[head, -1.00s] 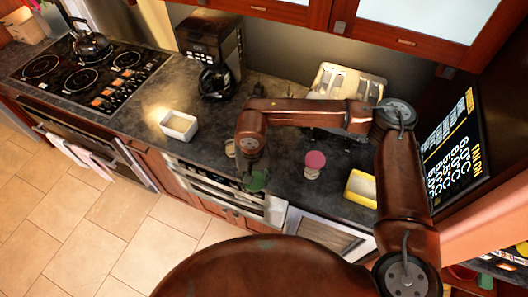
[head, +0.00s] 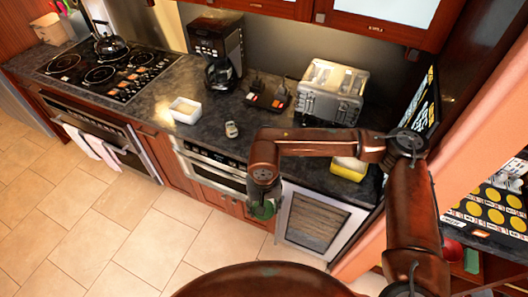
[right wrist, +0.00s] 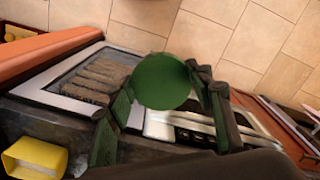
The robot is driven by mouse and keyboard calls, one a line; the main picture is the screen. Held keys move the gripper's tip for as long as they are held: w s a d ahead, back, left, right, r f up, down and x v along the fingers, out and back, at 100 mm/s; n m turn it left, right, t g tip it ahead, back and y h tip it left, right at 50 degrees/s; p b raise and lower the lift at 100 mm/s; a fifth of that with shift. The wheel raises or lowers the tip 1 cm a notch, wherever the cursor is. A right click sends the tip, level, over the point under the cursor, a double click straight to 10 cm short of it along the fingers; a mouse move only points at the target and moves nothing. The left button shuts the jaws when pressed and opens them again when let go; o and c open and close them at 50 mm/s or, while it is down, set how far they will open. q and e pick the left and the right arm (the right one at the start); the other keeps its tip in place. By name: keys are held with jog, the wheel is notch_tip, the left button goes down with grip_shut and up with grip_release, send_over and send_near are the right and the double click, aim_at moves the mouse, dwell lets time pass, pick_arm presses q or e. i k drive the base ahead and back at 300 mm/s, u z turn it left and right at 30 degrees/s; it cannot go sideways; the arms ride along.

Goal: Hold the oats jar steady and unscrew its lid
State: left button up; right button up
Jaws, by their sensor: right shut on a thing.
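My right gripper (head: 263,207) is shut on a round green thing (right wrist: 163,82), which fills the space between its fingers in the right wrist view. The green thing looks like a lid; whether a jar is under it I cannot tell. In the head view it hangs in front of the counter edge, above the floor side. A small pale jar (head: 231,129) stands upright on the counter, apart from the gripper; its top is too small to read. The pink-topped jar does not show now. My left gripper is not in view.
A white square dish (head: 185,110), a coffee maker (head: 217,50) and a silver toaster (head: 332,92) stand on the dark counter (head: 160,88). A yellow box (head: 350,169) is at its right end, partly behind my arm. A white-framed glass door (head: 318,222) is below.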

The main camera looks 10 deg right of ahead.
aim_at(230, 120)
jog(key=z, duration=0.15)
jog(key=k, duration=0.4)
jog(key=u, duration=1.05)
jog(key=i, duration=1.35)
jog(key=z, duration=0.55)
jog(key=i, duration=0.45)
jog(key=z, duration=0.4)
